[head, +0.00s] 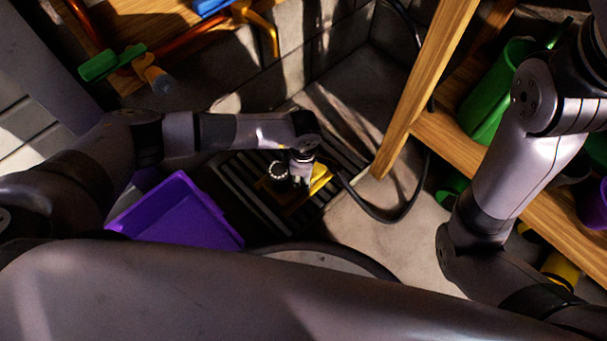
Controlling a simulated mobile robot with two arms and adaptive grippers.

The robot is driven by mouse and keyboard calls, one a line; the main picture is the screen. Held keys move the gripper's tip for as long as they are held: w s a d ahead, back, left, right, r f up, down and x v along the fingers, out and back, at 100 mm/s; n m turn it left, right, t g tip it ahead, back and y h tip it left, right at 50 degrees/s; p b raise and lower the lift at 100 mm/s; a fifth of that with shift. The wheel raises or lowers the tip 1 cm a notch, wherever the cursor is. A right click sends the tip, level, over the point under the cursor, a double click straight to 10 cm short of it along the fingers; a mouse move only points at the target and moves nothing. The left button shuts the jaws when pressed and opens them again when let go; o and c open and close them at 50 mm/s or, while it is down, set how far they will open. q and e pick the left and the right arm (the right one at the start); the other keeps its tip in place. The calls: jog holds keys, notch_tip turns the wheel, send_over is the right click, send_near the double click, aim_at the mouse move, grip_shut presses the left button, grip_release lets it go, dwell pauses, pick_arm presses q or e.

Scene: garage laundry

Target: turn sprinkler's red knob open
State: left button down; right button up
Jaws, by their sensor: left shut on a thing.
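The yellow sprinkler (319,180) sits on a dark slatted floor grate (252,212) in the middle of the head view. My left gripper (298,182) reaches in from the left and points down at the sprinkler. It is shut on a part of the sprinkler, and it hides much of it. A round pale ribbed piece (278,171) shows just left of the gripper. I cannot make out the red knob, so I cannot tell how it is turned. My right arm is at the right, and its gripper is out of view.
A purple bin (180,215) stands left of the grate. A black hose (388,216) curves right of the sprinkler. A wooden shelf (438,133) with a green container (494,98) stands at the right. Copper pipes with a green-handled valve (99,64) are at upper left.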

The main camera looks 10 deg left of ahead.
pick_arm(q)
jog(key=shift+m, duration=0.3)
dwell(0.4)
jog(key=c, duration=1.3)
grip_release()
